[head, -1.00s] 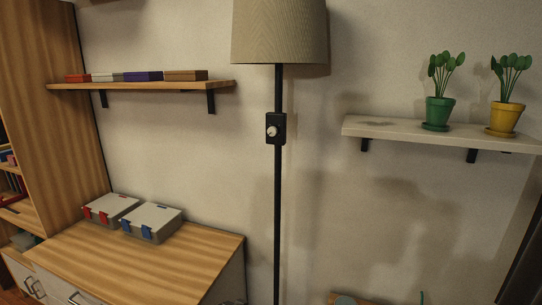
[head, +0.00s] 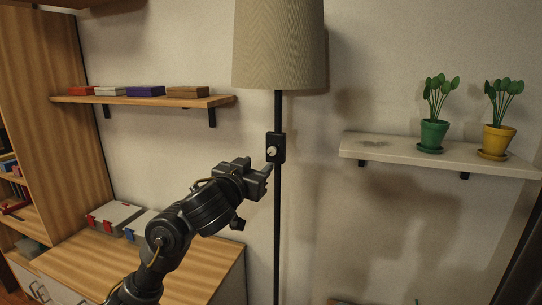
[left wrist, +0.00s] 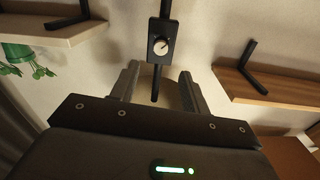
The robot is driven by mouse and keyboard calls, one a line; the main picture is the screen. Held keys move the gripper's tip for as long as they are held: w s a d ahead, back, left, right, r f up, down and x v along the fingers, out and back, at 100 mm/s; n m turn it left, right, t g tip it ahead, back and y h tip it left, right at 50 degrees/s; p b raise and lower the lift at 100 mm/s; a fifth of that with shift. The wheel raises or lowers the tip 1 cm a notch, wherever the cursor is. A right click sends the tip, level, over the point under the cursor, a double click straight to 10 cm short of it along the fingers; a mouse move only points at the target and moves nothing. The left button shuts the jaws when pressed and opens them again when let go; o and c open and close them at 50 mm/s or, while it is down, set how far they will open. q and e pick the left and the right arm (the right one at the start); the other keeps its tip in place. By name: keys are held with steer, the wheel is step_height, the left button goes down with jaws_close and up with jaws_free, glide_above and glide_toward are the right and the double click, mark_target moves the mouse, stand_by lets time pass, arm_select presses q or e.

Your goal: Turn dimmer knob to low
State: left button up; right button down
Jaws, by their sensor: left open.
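The dimmer knob (head: 271,151) is a small pale dial on a black box (head: 279,141) fixed to the black pole of a floor lamp. The knob also shows in the left wrist view (left wrist: 160,46), white with a dark pointer mark, ahead of the fingers. My left gripper (head: 268,170) is just below and left of the box in the head view. In the left wrist view its two fingers (left wrist: 158,90) are apart, with the pole seen between them. It holds nothing. Whether a finger touches the box I cannot tell. My right gripper is not in view.
The lampshade (head: 279,45) hangs above the box. A wooden shelf (head: 150,99) with several small boxes is at left. A white shelf (head: 400,152) with a green pot (head: 432,135) and a yellow pot (head: 497,139) is at right. A wooden cabinet top (head: 85,255) lies below left.

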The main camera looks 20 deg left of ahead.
mark_target(271, 153)
arm_select(q)
steer(key=w, duration=0.5)
steer(key=w+b, duration=0.1)
steer(key=w, duration=0.2)
steer(key=shift+w+d, duration=0.3)
steer(key=shift+w, duration=0.05)
steer(key=shift+w+f, duration=0.1)
steer(key=shift+w, duration=0.4)
steer(key=c, duration=0.9)
steer(key=shift+d, duration=0.25)
steer(key=shift+c, duration=0.5)
steer(key=shift+a, duration=0.2)
